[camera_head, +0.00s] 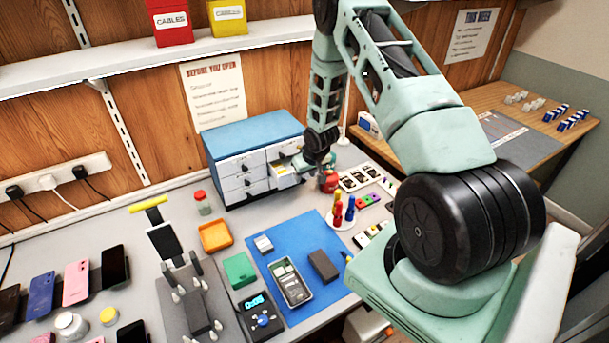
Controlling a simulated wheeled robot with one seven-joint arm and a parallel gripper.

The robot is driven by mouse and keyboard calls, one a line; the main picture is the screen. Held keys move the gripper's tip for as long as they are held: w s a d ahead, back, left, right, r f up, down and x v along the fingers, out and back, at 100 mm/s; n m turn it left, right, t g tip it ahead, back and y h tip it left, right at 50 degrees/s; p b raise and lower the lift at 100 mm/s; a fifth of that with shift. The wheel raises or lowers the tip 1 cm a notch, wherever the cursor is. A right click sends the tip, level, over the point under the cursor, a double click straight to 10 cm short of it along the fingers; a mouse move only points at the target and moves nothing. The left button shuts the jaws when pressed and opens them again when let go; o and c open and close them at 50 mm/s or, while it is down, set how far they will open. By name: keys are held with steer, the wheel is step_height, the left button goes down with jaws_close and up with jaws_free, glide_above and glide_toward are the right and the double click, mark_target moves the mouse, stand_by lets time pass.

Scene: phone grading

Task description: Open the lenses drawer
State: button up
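The drawer cabinet (253,128) has a blue top and white drawer fronts in two columns; it stands at the back of the bench. A drawer in the right column (285,179) sticks out and shows its inside. The labels are too small to read, so I cannot tell which one is the lenses drawer. My gripper (306,168) is at the right end of this drawer, close to its front. My wrist hides part of the drawer front and the fingers are tiny and dark, so I cannot tell whether they touch the handle or are shut.
A red object (328,182) stands just below my gripper. A holder with coloured screwdrivers (343,214) is in front of it. The blue mat (300,242) carries an opened phone. An orange tray (215,236) and a red-capped jar (202,203) are left of the mat.

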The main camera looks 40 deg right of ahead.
steer(key=shift+x, duration=1.3)
jaws_close()
steer(key=s, duration=0.2)
steer(key=s+a, duration=0.1)
steer(key=s, duration=0.1)
jaws_free()
